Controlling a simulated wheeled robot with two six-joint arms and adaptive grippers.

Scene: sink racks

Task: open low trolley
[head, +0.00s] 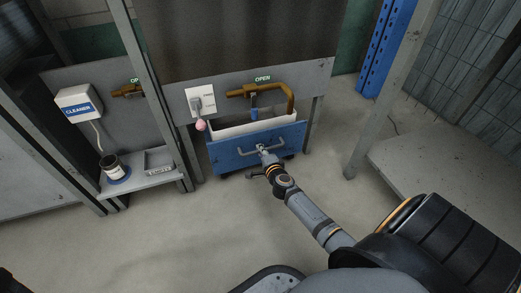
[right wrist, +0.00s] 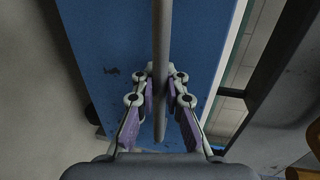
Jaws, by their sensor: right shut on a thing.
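The low trolley (head: 228,155) has a blue front, a white-edged open bin and a grey bar handle (head: 284,139). It stands on the floor below a grey panel, with its front out past that panel. My right gripper (head: 263,151) is at the handle in the head view. In the right wrist view, the handle bar (right wrist: 161,40) runs between the fingers of my right gripper (right wrist: 160,88), which is shut on it, with the blue front behind. My left gripper is not in view.
A shelf (head: 110,188) with a dark jar (head: 114,167) stands left. A grey post (head: 372,120) and low platform (head: 440,165) are right. Floor in front is clear.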

